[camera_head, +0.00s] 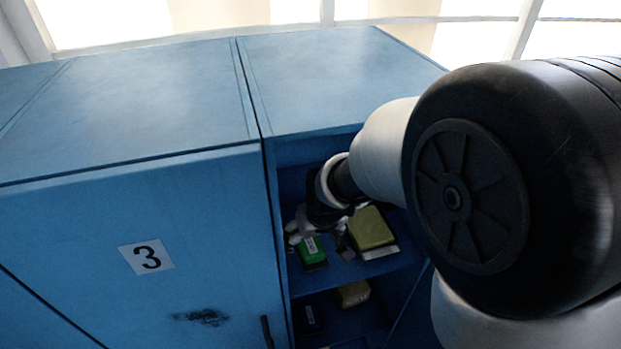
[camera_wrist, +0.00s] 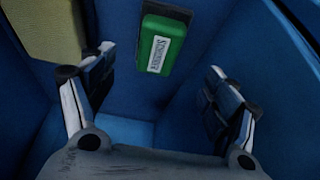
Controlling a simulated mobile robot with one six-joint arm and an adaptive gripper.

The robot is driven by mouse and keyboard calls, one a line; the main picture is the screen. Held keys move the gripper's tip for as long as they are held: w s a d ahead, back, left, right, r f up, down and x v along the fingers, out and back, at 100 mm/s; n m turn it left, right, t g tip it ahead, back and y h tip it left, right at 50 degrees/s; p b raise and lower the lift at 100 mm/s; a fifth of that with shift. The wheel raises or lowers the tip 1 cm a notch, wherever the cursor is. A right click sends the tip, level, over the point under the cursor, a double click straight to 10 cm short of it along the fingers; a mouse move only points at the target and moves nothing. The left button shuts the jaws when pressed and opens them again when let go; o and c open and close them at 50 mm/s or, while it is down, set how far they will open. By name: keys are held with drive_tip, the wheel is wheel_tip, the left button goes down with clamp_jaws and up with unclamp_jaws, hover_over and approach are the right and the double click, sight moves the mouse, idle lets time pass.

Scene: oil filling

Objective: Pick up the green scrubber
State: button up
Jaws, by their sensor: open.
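The green scrubber (camera_wrist: 158,44) has a white label and a dark underside. In the wrist view it lies on a blue surface at the top centre, ahead of and between my open fingers. In the head view the scrubber (camera_head: 312,252) sits on the upper shelf of the open blue cabinet. My gripper (camera_wrist: 157,92) is open and empty, with a finger on each side. In the head view my gripper (camera_head: 322,238) is inside the compartment close to the scrubber, and my arm hides part of the compartment.
A yellow block (camera_head: 370,229) sits right of the scrubber on the same shelf; it shows at the upper left of the wrist view (camera_wrist: 45,28). The lower shelf holds another yellowish item (camera_head: 353,293). A closed blue door marked 3 (camera_head: 146,257) stands left of the opening.

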sight(311, 241)
drive_tip(key=x, duration=0.2)
drive_tip(key=shift+w+f, duration=0.15)
drive_tip(key=shift+f, duration=0.15)
drive_tip(key=b+x, duration=0.2)
drive_tip(key=x, duration=0.3)
drive_tip(key=shift+d+f, duration=0.1)
drive_tip(key=shift+f, duration=0.1)
drive_tip(key=shift+r, duration=0.1)
drive_tip(key=shift+c, duration=0.6)
drive_tip(key=c, duration=1)
drive_tip(key=shift+c, duration=0.2)
drive_tip(key=shift+w+d+r, duration=0.1)
drive_tip(key=shift+d+r, duration=0.15)
drive_tip(key=shift+r, duration=0.35)
drive_tip(key=r+p, duration=0.1)
drive_tip(key=r, duration=0.3)
drive_tip(key=d+r+p, duration=0.1)
drive_tip(key=r, duration=0.1)
drive_tip(key=shift+p, duration=0.3)
drive_tip(key=w+d, duration=0.1)
drive_tip(key=d, duration=0.5)
drive_tip(key=w+d, duration=0.2)
drive_tip(key=d, duration=0.4)
drive_tip(key=w+d, duration=0.2)
drive_tip(key=d, duration=0.3)
drive_tip(key=shift+w+d+f, duration=0.1)
drive_tip(key=shift+w+d, duration=0.05)
drive_tip(key=shift+d, duration=0.25)
